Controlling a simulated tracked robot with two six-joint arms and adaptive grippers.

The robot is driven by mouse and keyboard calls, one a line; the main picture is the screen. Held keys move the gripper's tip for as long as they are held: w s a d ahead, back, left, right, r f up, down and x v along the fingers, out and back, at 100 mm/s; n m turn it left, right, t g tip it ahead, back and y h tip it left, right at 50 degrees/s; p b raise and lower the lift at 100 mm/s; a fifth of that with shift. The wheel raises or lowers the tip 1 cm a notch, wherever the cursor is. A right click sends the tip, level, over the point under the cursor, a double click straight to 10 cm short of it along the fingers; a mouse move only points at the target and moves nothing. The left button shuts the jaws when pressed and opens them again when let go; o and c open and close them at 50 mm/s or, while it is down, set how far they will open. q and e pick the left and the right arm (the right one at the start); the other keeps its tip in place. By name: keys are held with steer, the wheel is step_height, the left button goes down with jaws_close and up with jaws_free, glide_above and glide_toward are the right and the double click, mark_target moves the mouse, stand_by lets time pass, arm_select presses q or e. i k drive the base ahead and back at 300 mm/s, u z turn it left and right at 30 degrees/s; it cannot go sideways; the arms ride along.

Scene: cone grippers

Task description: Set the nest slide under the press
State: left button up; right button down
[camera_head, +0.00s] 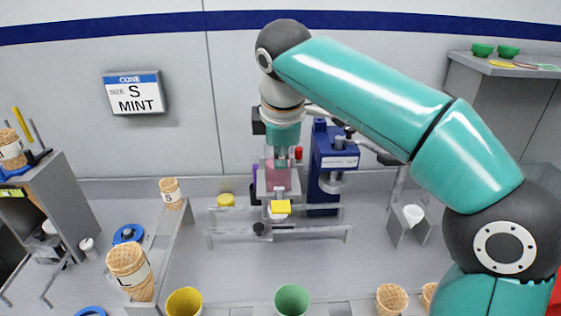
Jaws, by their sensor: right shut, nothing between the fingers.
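The blue press (322,165) stands at the back, just right of centre, with a white label on its head. In front of it and to its left are low grey rails (232,235) running left to right. My right gripper (281,160) points down over this spot, left of the press, shut and empty. It partly hides the frame; I cannot tell whether it touches it. My left gripper is not in view.
A wall sign (134,93) reads cone, size S, mint. Cones marked S (171,194) and L (130,272) stand on a grey rack at left. Yellow (185,302) and green (292,301) cups are at the front edge.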

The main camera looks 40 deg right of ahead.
mark_target(262, 231)
steer(key=k, duration=1)
